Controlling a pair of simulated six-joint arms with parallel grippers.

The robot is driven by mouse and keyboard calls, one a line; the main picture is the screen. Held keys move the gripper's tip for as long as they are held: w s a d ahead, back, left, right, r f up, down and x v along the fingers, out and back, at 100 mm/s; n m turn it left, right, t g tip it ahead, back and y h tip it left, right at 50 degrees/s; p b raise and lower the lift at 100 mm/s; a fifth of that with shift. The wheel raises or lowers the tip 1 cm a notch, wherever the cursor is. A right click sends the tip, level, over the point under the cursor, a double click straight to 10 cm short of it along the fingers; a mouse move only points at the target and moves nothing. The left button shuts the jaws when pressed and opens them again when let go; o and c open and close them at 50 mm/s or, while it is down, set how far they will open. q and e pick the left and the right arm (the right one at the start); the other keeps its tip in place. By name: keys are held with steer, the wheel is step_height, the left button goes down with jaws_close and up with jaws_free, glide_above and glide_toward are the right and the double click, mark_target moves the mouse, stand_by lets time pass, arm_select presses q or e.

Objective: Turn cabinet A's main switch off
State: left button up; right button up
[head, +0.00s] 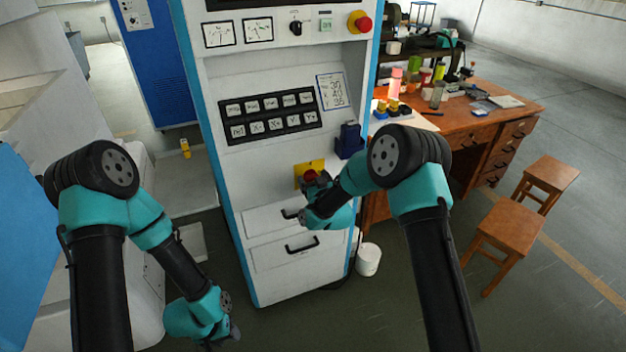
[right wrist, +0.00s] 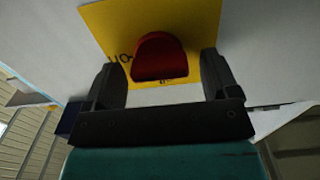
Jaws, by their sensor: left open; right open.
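Cabinet A's main switch is a red handle (head: 310,175) on a yellow plate (head: 299,170), low on the white cabinet front (head: 265,178). In the right wrist view the red handle (right wrist: 160,57) stands in front of the yellow plate (right wrist: 200,22), with dark lettering partly hidden beside it. My right gripper (right wrist: 164,60) is open, one finger on each side of the handle, with visible gaps to it. In the head view my right gripper (head: 314,185) partly covers the switch. My left gripper (head: 226,338) is open and empty, hanging low at the left, away from the cabinet.
Above the switch are a black button panel (head: 272,118), meters and a red emergency button (head: 363,23). A dark blue box (head: 349,140) sits right of the switch. Drawers (head: 285,250) lie below. A cluttered wooden desk (head: 480,125) and stools (head: 500,232) stand at the right.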

steer(key=shift+c, duration=0.5)
steer(key=c, duration=0.8)
steer(key=shift+n, duration=0.4)
steer(key=n, duration=0.3)
steer(key=shift+a, duration=0.1)
steer(key=n, duration=0.5)
steer(key=shift+a, duration=0.1)
steer(key=n, duration=0.4)
steer(key=shift+f+n, duration=0.15)
steer(key=shift+n, duration=0.15)
steer(key=n, duration=0.4)
steer(key=shift+f+n, duration=0.1)
steer(key=shift+n, duration=0.2)
